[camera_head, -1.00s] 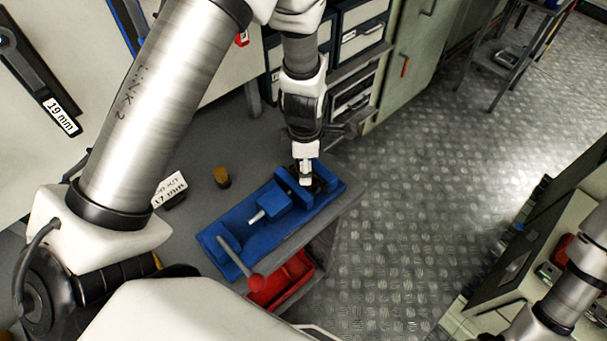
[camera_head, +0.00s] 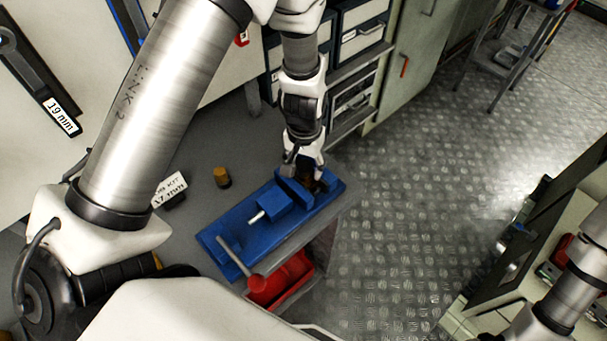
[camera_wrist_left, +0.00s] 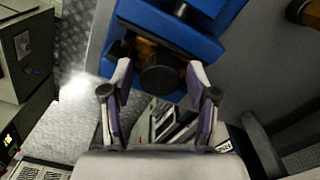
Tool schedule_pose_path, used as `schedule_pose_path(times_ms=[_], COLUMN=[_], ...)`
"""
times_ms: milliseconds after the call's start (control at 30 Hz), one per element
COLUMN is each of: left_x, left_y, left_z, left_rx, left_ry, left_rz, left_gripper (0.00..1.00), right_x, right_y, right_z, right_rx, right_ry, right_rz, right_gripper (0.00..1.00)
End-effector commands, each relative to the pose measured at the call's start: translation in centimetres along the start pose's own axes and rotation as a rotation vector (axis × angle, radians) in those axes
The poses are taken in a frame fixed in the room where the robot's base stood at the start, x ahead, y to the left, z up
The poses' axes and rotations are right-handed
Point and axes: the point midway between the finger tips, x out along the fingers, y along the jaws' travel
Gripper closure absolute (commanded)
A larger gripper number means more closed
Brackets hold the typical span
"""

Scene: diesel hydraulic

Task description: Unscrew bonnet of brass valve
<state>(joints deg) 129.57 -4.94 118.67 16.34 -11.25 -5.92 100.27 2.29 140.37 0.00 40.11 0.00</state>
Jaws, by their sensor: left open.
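A blue vise (camera_head: 232,238) stands on the grey bench. It also shows at the top of the left wrist view (camera_wrist_left: 212,48). The brass valve (camera_wrist_left: 146,48) sits at the vise jaws, with a dark round end (camera_wrist_left: 160,78) facing the wrist camera. In the head view the valve is a small brownish patch (camera_head: 319,184), mostly hidden. My left gripper (camera_wrist_left: 160,72) is open, with one finger on each side of the dark round end. I cannot tell whether the fingers touch it. My right arm (camera_head: 570,295) shows at lower right; its gripper is out of view.
A brass-coloured cylinder (camera_head: 222,177) and a white label marked 17 mm (camera_head: 169,188) are on the bench left of the vise. A red bin (camera_head: 283,281) is below the bench edge. Drawers (camera_head: 360,38) stand behind my left gripper.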

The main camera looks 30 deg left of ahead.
Motion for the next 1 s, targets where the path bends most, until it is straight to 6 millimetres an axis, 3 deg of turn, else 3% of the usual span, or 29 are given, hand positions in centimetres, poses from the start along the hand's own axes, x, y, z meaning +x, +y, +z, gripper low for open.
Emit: schedule_pose_path(times_ms=[133,200,267,433,533,1000], left_x=[0.0,0.0,0.0,0.01,0.0,-0.06], left_y=[0.0,0.0,0.0,0.0,0.0,0.03], left_z=[0.0,0.0,0.0,0.01,0.01,-0.01], left_rx=[-0.002,-0.003,-0.003,-0.023,-0.156,-1.226], left_ry=[0.0,0.0,0.0,0.0,0.0,0.0], left_rz=[0.0,0.0,0.0,0.0,0.0,0.0], left_gripper=[0.45,0.69,0.87,0.88,0.88,0.88], right_x=[0.0,0.0,0.0,0.0,0.0,0.01], right_y=[0.0,0.0,0.0,0.0,0.0,0.0], right_z=[0.0,0.0,0.0,0.0,0.0,0.0], right_rx=[0.0,0.0,0.0,0.0,0.0,0.0], right_ry=[0.0,0.0,0.0,0.0,0.0,0.0], right_rz=[0.0,0.0,0.0,0.0,0.0,0.0], right_gripper=[0.6,0.6,0.6,0.6,0.6,0.6])
